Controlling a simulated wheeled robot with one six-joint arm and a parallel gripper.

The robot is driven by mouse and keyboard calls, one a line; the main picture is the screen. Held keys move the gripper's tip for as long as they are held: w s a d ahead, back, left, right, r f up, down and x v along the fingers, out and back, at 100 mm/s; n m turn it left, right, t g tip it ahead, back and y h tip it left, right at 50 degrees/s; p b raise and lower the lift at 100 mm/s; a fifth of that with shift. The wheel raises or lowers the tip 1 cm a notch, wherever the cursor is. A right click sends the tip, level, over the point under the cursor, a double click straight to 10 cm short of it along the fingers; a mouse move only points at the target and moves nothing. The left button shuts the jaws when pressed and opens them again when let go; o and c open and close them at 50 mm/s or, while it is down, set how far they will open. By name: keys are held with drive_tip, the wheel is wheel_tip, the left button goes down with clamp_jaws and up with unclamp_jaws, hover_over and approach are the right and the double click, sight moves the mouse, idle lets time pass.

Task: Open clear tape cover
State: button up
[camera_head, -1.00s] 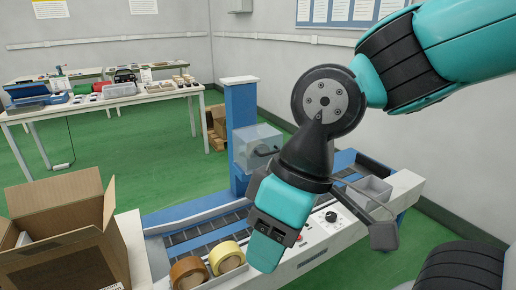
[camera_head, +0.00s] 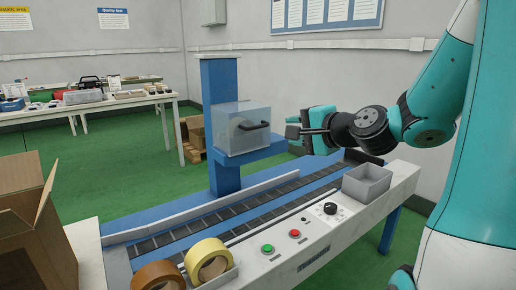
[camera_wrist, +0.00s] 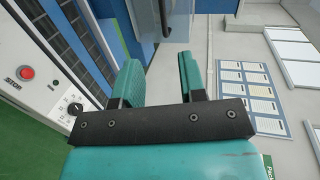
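The clear tape cover (camera_head: 226,140) is a see-through box with a dark handle (camera_head: 252,126) on its right side. It sits on a blue bracket and post above the conveyor, with a roundish pale shape visible inside. It looks shut.
The conveyor (camera_head: 230,215) runs below, with green and red buttons, a knob (camera_head: 330,209) and a grey bin (camera_head: 367,184) along its front panel. Brown and yellow tape rolls (camera_head: 208,262) stand at its near end. A cardboard box (camera_head: 35,240) is at left.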

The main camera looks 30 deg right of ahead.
drive_tip(key=d+m, duration=0.1)
drive_tip(key=p, duration=0.9)
approach(260, 127)
drive_tip(key=shift+h, duration=0.4)
drive_tip(key=shift+a+p+x, duration=0.15)
drive_tip(key=shift+p+x, duration=1.7)
drive_tip(key=shift+x, duration=0.85)
drive_tip(key=shift+a+p+x, duration=0.15)
drive_tip(key=shift+p+x, duration=1.65)
drive_tip(key=shift+x, duration=0.9)
clamp_jaws()
